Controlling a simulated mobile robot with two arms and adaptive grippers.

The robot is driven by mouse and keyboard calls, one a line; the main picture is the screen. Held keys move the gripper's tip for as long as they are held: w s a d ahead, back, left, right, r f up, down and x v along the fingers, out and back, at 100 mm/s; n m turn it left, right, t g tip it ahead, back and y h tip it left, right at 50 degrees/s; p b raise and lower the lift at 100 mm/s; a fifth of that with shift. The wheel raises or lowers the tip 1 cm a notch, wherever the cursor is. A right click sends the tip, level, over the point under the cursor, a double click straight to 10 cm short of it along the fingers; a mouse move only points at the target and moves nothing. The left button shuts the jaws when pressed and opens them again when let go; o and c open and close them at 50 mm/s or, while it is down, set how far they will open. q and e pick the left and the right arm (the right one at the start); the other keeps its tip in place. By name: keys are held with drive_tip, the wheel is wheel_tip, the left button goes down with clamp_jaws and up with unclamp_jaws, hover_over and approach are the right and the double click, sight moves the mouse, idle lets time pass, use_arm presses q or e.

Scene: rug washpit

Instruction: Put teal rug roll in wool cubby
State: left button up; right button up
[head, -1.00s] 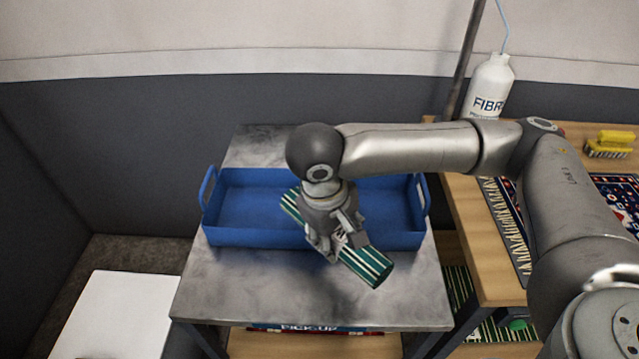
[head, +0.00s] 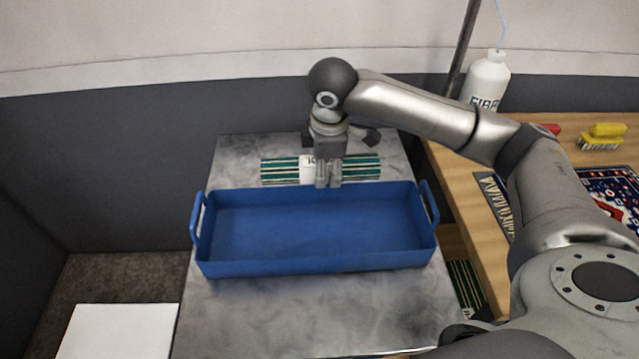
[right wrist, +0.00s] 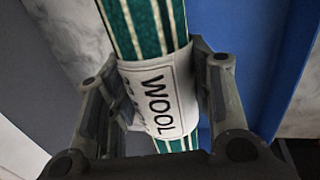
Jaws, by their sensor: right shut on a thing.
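The teal rug roll (head: 280,171) has cream stripes and a white paper band. It lies crosswise at the far side of the blue tray in the head view. My right gripper (head: 328,185) is shut on the roll near its middle. In the right wrist view the roll (right wrist: 145,25) runs between the two fingers (right wrist: 158,95), and its band reads WOOL. I cannot tell whether the roll touches the grey table or hangs just above it. No wool cubby can be made out. My left gripper is not in view.
The empty blue tray (head: 315,265) stands on the grey table (head: 250,310). At right, a wooden table (head: 465,190) holds a white bottle (head: 487,82), a yellow brush (head: 602,136) and patterned rugs (head: 610,195). A white surface (head: 120,330) is at lower left.

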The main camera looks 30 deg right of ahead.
drive_tip(key=w+d+f, duration=0.2)
drive_tip(key=w, duration=0.1)
drive_tip(key=w+d+f, duration=0.1)
drive_tip(key=w+f, duration=0.2)
drive_tip(key=w+d+f, duration=0.2)
drive_tip(key=w, duration=0.1)
drive_tip(key=shift+d+f+p, duration=0.35)
drive_tip(key=shift+p, duration=0.05)
drive_tip(key=shift+w+d+f, duration=0.3)
drive_tip(key=shift+w+f, duration=0.2)
drive_tip(key=shift+f, duration=0.15)
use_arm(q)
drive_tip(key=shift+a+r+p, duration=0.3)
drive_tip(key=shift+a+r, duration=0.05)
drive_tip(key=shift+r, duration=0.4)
use_arm(e)
drive_tip(key=shift+s+x, duration=0.15)
drive_tip(key=shift+x, duration=0.6)
drive_tip(key=shift+s+x, duration=0.15)
drive_tip(key=shift+x, duration=0.6)
drive_tip(key=shift+a+f, duration=0.15)
drive_tip(key=shift+f, duration=0.05)
drive_tip(key=o, duration=1.2)
drive_tip(key=shift+c, duration=0.2)
